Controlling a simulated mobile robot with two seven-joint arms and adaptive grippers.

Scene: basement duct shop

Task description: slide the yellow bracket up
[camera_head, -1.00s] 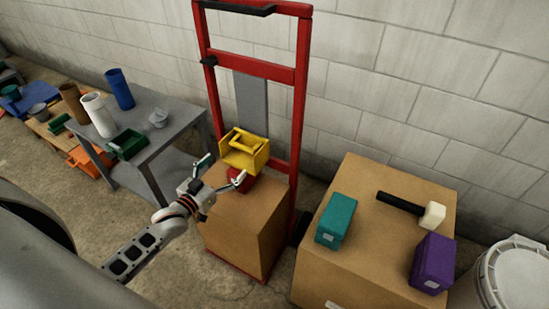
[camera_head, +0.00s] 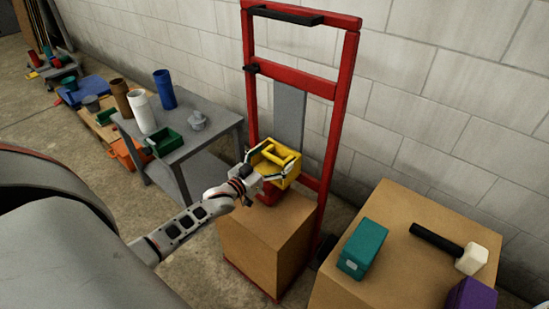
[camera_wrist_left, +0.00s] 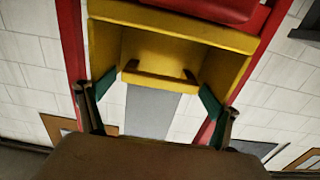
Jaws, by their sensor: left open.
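The yellow bracket (camera_head: 284,160) is a boxy piece with a crossbar, in front of the grey upright strip (camera_head: 288,115) of a red hand truck (camera_head: 341,125). A red block (camera_head: 268,193) is just below it, above the cardboard box. My left gripper (camera_head: 266,169) is open, with one finger at each side of the bracket. In the left wrist view the bracket (camera_wrist_left: 160,50) fills the upper middle, and the two green-padded fingertips (camera_wrist_left: 155,92) lie near its side walls. I cannot tell whether they touch it. My right gripper is not in view.
A cardboard box (camera_head: 262,240) stands on the hand truck. A grey table (camera_head: 190,150) with cups and a green bin (camera_head: 164,143) is to the left. At right, another large box (camera_head: 405,265) carries a teal box (camera_head: 362,248), a mallet (camera_head: 450,245) and a purple box (camera_head: 470,295).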

